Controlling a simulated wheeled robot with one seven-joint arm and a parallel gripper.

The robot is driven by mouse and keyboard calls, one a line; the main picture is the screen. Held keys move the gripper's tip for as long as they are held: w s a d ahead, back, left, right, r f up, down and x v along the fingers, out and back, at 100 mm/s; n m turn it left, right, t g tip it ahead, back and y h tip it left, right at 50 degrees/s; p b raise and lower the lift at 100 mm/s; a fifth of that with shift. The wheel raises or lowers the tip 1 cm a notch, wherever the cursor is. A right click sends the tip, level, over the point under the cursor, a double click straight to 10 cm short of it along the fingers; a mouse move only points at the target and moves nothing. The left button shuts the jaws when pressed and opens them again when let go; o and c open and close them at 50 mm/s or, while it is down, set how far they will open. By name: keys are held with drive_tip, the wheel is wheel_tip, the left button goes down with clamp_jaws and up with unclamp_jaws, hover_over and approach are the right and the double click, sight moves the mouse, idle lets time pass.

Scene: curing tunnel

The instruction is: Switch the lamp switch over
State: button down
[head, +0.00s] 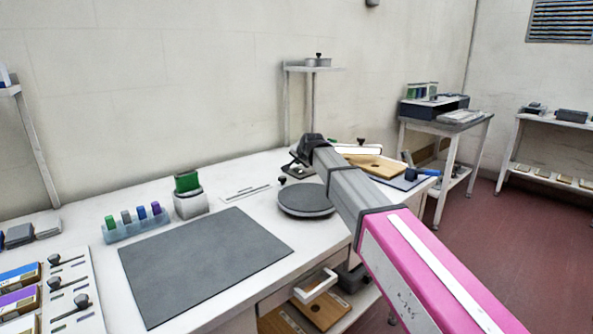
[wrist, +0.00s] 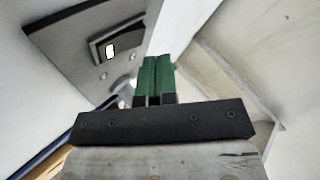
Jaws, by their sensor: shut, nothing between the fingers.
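In the wrist view, a grey panel (wrist: 75,35) slants across the upper left. A dark-framed switch (wrist: 125,38) with a small bright white patch is set in it, and I take this to be the lamp switch. My gripper (wrist: 156,62) shows there with its two green fingers together and nothing between them. The fingertips are to the right of and below the switch, and I see no contact. In the head view, the arm reaches over the bench to a small dark-and-grey unit (head: 297,162); the fingers are hidden there by the arm's dark end.
The white bench holds a dark mat (head: 200,262), a round grey plate (head: 305,200), a green block in a holder (head: 190,204) and a clear rack of coloured pieces (head: 135,229). Lever panel (head: 75,295) is at left.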

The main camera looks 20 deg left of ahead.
sight(300, 170)
drive_tip(key=shift+f, duration=0.1)
idle(0.7)
drive_tip(key=shift+f, duration=0.3)
drive_tip(key=shift+a+f, duration=0.1)
drive_tip(key=shift+f, duration=0.2)
idle(0.7)
idle(0.3)
drive_tip(key=shift+r, duration=0.7)
drive_tip(key=shift+s+d+r, duration=0.1)
drive_tip(key=shift+d+r, duration=0.1)
drive_tip(key=shift+r, duration=1.05)
drive_tip(key=shift+s+d+r, duration=0.1)
drive_tip(key=shift+d+r, duration=0.05)
drive_tip(key=shift+r, duration=1.1)
